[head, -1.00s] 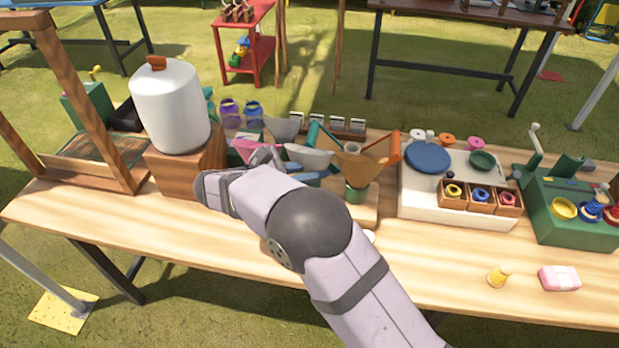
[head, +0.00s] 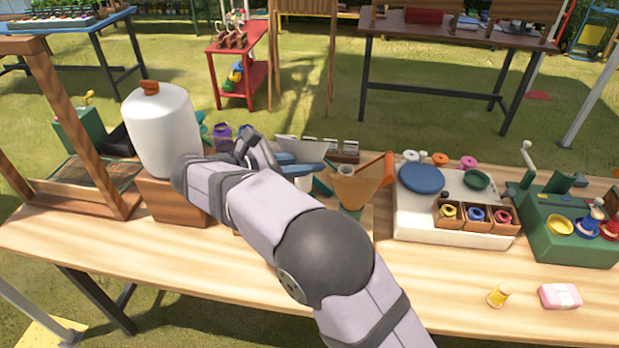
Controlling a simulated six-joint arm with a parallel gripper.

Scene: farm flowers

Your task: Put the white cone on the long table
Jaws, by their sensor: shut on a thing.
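A white cone (head: 302,147) shows in the middle of the head view, wide end up, just right of my wrist. My gripper (head: 284,164) is shut on it above the near table; its fingers are partly hidden by my wrist. The lower part of the cone is hidden. A long light-wood table (head: 130,245) runs across the front. A dark-topped table (head: 455,32) and a blue table (head: 70,35) stand farther back; I cannot tell which is called the long table.
A white canister (head: 164,130) on a wooden block stands left of my gripper, close to my forearm. A white tray with a blue disc (head: 422,178) and small spools is on the right, beside a green box (head: 570,225). A red cart (head: 240,65) stands behind.

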